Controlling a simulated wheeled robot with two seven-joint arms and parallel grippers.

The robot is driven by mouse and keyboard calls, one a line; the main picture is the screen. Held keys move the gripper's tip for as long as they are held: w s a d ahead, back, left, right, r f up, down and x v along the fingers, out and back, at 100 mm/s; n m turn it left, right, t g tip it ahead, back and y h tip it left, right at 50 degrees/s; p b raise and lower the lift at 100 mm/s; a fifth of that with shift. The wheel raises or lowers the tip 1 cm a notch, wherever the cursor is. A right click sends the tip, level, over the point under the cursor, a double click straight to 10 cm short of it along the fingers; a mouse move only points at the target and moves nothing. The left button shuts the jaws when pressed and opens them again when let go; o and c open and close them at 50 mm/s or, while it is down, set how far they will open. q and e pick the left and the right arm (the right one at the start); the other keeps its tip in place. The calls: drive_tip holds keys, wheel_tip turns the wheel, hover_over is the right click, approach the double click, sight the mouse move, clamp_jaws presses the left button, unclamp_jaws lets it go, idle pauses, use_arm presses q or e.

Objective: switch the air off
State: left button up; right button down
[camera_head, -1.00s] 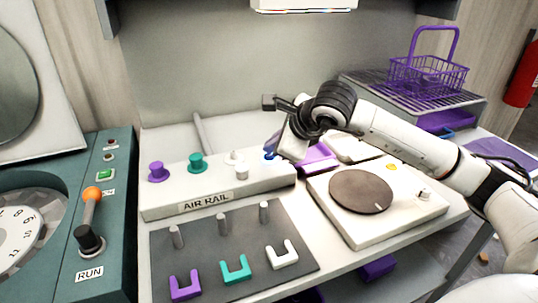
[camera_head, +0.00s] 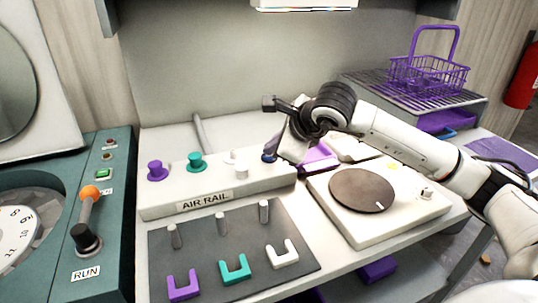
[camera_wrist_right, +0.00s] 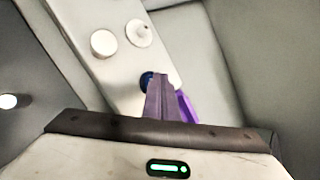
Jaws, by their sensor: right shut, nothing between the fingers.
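The AIR RAIL (camera_head: 245,182) is a long white block at the back of the bench. Purple (camera_head: 157,171) and teal (camera_head: 196,162) knobs and a white knob (camera_head: 241,172) stand on it. A blue round button (camera_head: 268,156) is at its right end, partly hidden by my right gripper (camera_head: 276,152). In the right wrist view, my shut, empty fingers (camera_wrist_right: 162,92) are right at the blue button (camera_wrist_right: 146,79) and cover part of it. I cannot tell whether they touch it or whether it is pressed. My left gripper is out of view.
A dark mat (camera_head: 190,255) with pegs and coloured U-shaped pieces lies in front of the rail. A white unit with a brown disc (camera_head: 362,190) stands right of it, under my right arm. A teal RUN panel (camera_head: 110,240) with an orange-tipped lever (camera_head: 90,194) is at left.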

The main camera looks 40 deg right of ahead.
drive_tip(key=shift+r, duration=0.35)
wheel_tip(320, 180, up, 6)
drive_tip(key=p, duration=0.4)
idle(0.4)
